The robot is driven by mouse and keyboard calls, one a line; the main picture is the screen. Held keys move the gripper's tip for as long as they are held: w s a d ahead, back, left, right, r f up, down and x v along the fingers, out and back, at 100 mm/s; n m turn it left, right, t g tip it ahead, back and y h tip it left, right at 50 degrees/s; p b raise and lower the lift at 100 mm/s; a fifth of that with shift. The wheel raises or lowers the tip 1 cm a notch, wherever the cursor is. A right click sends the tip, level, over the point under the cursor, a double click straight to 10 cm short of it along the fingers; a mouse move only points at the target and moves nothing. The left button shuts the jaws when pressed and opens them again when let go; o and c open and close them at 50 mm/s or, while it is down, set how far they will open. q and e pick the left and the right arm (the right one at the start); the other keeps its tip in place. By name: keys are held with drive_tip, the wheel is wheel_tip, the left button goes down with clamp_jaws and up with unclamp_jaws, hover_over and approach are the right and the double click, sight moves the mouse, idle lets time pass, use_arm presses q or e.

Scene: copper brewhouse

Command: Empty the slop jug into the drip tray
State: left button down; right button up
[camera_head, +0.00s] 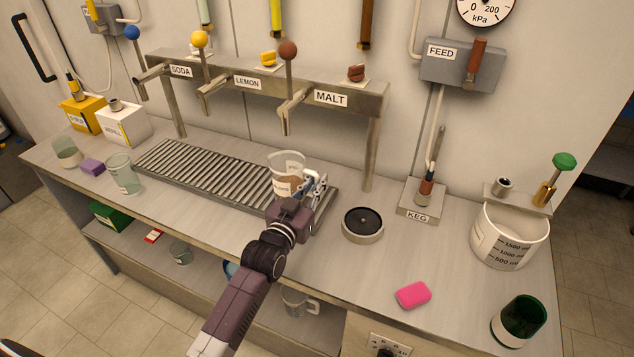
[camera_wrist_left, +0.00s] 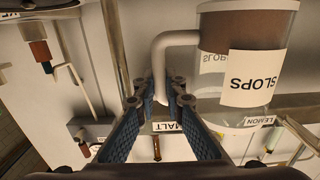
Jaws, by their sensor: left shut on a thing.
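The slop jug (camera_head: 287,163) is clear with brown liquid low inside. It looks upright over the right end of the slatted drip tray (camera_head: 205,170); I cannot tell whether its base touches the slats. My left gripper (camera_head: 312,186) is shut on the jug's handle from the right side. In the left wrist view, which is upside down, the jug (camera_wrist_left: 285,30) shows its SLOPS label, and the gripper fingers (camera_wrist_left: 172,100) close around the pale handle. The gripper hides part of the jug's base.
The SODA, LEMON and MALT taps (camera_head: 290,100) hang behind the tray. A glass (camera_head: 122,176) stands at its left end. To the right are a round black-topped puck (camera_head: 362,224), a pink sponge (camera_head: 413,295), a measuring bucket (camera_head: 510,240) and a green cup (camera_head: 518,322).

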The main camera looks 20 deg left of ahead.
sight(285, 152)
use_arm(q)
drive_tip(key=shift+w+r, duration=0.2)
drive_tip(key=shift+r, duration=0.15)
drive_tip(key=a+r+n, duration=0.1)
drive_tip(key=n, duration=0.1)
drive_tip(key=r+n, duration=0.1)
drive_tip(key=n, duration=0.1)
drive_tip(key=a+r+n, duration=0.1)
drive_tip(key=n, duration=0.1)
drive_tip(key=shift+s+a+r, duration=0.35)
drive_tip(key=shift+s+r, duration=0.05)
drive_tip(key=a+n, duration=0.2)
drive_tip(key=a+r+n, duration=0.1)
drive_tip(key=a+n, duration=0.1)
drive_tip(key=a+r+n, duration=0.1)
drive_tip(key=shift+w+a+r+n, duration=0.2)
drive_tip(key=shift+w+a+n, duration=0.1)
drive_tip(key=shift+a+n, duration=0.1)
drive_tip(key=a+n, duration=0.3)
drive_tip(key=shift+w+a+f, duration=0.15)
drive_tip(key=shift+a+f, duration=0.1)
drive_tip(key=shift+f, duration=0.05)
use_arm(e)
drive_tip(key=shift+s, duration=1.05)
drive_tip(key=shift+w, duration=0.1)
